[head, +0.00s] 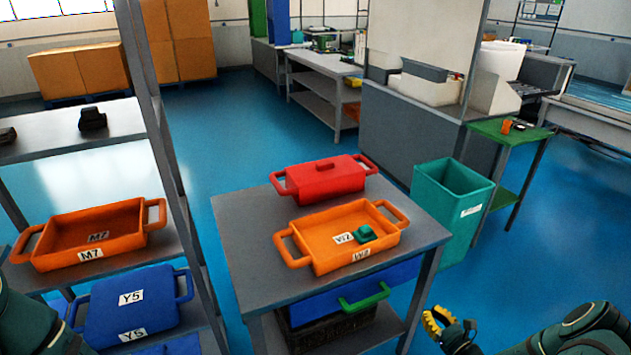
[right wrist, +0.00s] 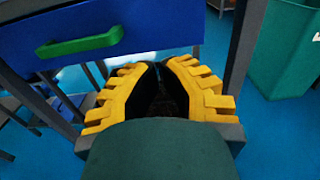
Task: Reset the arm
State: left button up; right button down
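My right gripper (head: 437,322) has yellow toothed fingers and is low at the right front of the head view, beside the grey table and apart from it. In the right wrist view the same gripper (right wrist: 162,72) has its two fingers close together at the tips. The dark space between them does not show whether they meet, and I see no object held. My left arm (head: 32,328) enters at the lower left corner, and its gripper is out of view.
The grey table (head: 245,225) holds a red lidded box (head: 325,180) and an orange tray (head: 335,230) with a green part (head: 365,234). A blue drawer box (right wrist: 150,25) sits beneath. A teal bin (head: 450,205) stands right. A shelf with an orange tray (head: 95,235) is left.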

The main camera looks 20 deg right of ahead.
jog(key=w+a+n+g+y, duration=0.2)
jog(key=a+n+g+y, duration=0.5)
jog(key=a, duration=1)
jog(key=s+a+f+n+g+h, duration=0.1)
jog(key=s+a+n+g, duration=0.5)
jog(key=a+n, duration=0.25)
jog(key=s+a+f+n+g, duration=0.1)
jog(key=s+a+n+g, duration=0.55)
jog(key=a, duration=0.35)
jog(key=a+r+n+t+h, duration=0.3)
jog(key=a+r+n, duration=0.1)
jog(key=n, duration=0.7)
jog(key=shift+a+r+h, duration=0.3)
jog(key=shift+r+h, duration=0.1)
jog(key=shift+r, duration=0.05)
